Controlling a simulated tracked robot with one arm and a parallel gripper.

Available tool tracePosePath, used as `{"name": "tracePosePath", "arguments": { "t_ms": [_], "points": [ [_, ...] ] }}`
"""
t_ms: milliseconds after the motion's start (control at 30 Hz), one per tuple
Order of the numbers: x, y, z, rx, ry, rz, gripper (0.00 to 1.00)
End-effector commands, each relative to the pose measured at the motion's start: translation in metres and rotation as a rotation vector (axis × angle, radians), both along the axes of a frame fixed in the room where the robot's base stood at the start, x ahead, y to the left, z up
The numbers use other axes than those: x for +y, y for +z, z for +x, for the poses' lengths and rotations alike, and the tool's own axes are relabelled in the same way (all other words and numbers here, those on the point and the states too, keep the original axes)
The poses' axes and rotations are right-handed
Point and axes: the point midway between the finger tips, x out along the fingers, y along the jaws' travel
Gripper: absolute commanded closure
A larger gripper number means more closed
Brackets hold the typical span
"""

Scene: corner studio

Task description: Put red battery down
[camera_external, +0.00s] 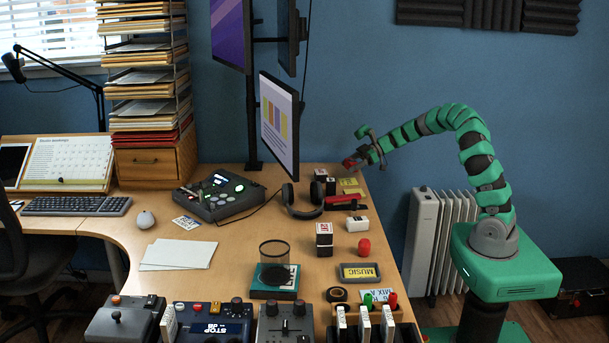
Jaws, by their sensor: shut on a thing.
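A small red object, which looks like the red battery (350,163), is at the tip of my gripper (362,153). My gripper is shut on it and holds it above the right back part of the desk (300,235). My arm reaches in from the right, and the gripper points left and down. The battery is small in the picture, and its exact height over the desk cannot be told.
Beneath and near it are a yellow box (350,187), a long red item (344,202), small black-and-white blocks (320,175) and headphones (303,205). A monitor (278,125) stands left of the gripper.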

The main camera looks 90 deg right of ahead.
Motion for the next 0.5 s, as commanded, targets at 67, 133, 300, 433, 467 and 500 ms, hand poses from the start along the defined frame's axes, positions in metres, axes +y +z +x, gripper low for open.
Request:
{"name": "tracePosePath", "arguments": {
  "t_ms": [67, 133, 300, 433, 467, 500],
  "points": [
    [-0.021, -0.005, -0.021, 0.001, -0.029, -0.003, 0.64],
    [-0.032, -0.009, -0.035, 0.001, -0.043, -0.001, 0.64],
    [-0.046, -0.013, -0.054, -0.001, -0.061, 0.001, 0.64],
    [-0.049, -0.014, -0.057, -0.001, -0.065, 0.0, 0.64],
    [-0.049, -0.014, -0.057, -0.001, -0.064, 0.0, 0.64],
    [-0.049, -0.014, -0.057, -0.001, -0.064, -0.001, 0.64]
  ]
}}
